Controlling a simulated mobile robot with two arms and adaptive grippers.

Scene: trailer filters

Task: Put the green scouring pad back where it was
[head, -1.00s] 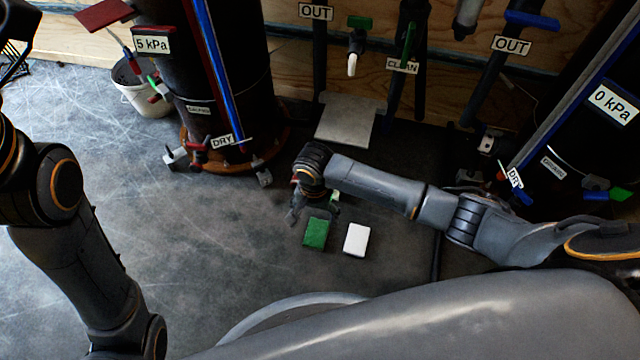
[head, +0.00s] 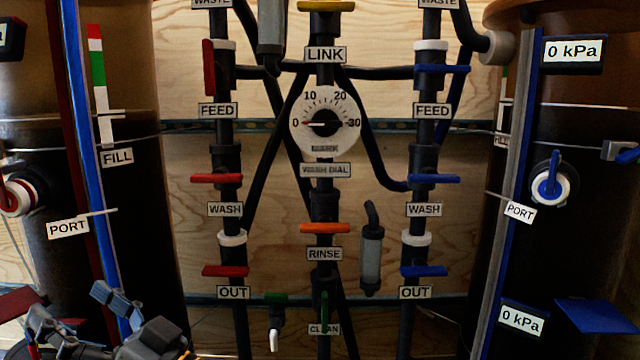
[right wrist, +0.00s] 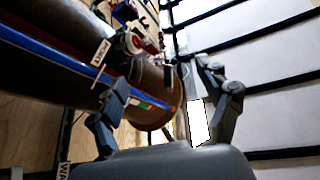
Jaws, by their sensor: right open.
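The green scouring pad does not show in any view now. My right gripper (head: 70,303) is at the lower left of the head view, in front of the left tank. In the right wrist view my right gripper (right wrist: 162,75) has its two fingers spread wide, with nothing seen held between them. A brown tank (right wrist: 155,105) and bright panels show beyond the fingers. My left gripper is not in view. The floor is out of the head view.
A pipe panel with red valve handles (head: 225,271), blue valve handles (head: 424,271) and a round dial (head: 325,122) stands ahead. A dark tank (head: 140,220) is at the left and another (head: 570,240) at the right. A green-handled tap (head: 275,299) is low between them.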

